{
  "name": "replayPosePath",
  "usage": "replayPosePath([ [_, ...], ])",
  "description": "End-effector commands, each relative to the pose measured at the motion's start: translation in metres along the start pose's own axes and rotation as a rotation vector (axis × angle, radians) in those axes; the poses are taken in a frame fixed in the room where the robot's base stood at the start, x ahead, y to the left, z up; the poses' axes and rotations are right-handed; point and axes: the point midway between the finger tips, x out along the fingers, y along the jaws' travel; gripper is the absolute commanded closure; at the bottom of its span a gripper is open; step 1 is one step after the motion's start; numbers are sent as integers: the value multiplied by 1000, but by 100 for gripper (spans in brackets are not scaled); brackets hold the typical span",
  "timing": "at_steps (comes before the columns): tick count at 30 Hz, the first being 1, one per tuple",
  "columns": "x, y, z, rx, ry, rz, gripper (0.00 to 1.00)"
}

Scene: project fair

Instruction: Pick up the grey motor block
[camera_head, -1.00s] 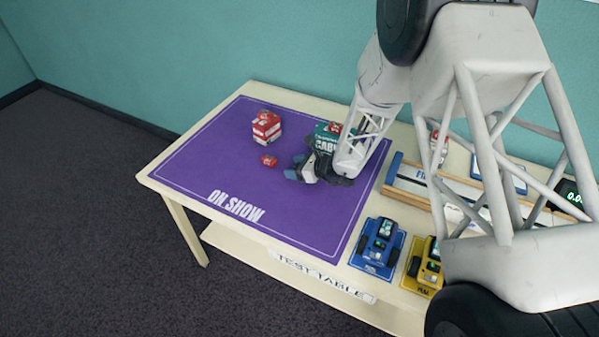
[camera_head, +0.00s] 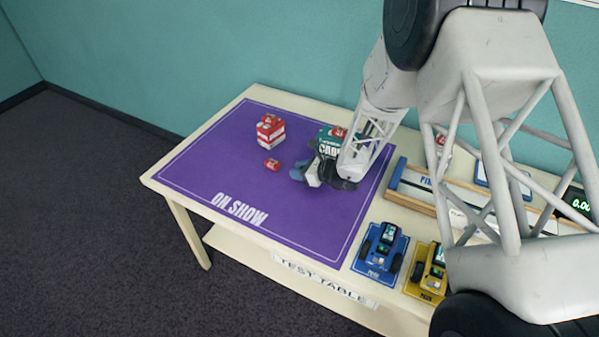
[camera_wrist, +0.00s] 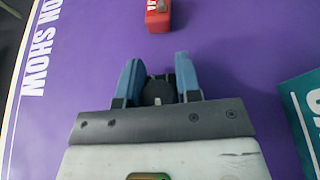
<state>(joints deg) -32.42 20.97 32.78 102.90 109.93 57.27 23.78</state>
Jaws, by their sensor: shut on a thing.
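My gripper (camera_head: 304,172) is low over the purple mat, right of the small red block. In the wrist view its two blue fingers (camera_wrist: 158,64) stand either side of a dark grey piece, the motor block (camera_wrist: 158,91), and are shut on it. Only part of the block shows there. In the head view my gripper and wrist hide it. I cannot tell whether it touches the mat.
The small red block (camera_head: 272,164) lies on the purple mat (camera_head: 215,175), just beyond the fingertips. A red and white box (camera_head: 270,131) stands behind it. A teal box (camera_head: 328,143) is close behind my gripper. Blue (camera_head: 380,252) and yellow (camera_head: 428,274) cars stand front right. The mat's left is clear.

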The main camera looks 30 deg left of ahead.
Motion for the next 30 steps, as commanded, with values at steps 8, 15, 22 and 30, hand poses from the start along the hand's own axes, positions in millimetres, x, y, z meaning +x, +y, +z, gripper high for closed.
replayPosePath([
  [8,-8,0,19,-1,-1,-1,93],
  [15,-26,17,26,1,0,-1,93],
  [22,-52,48,20,1,0,0,93],
  [30,-82,84,12,0,0,0,93],
])
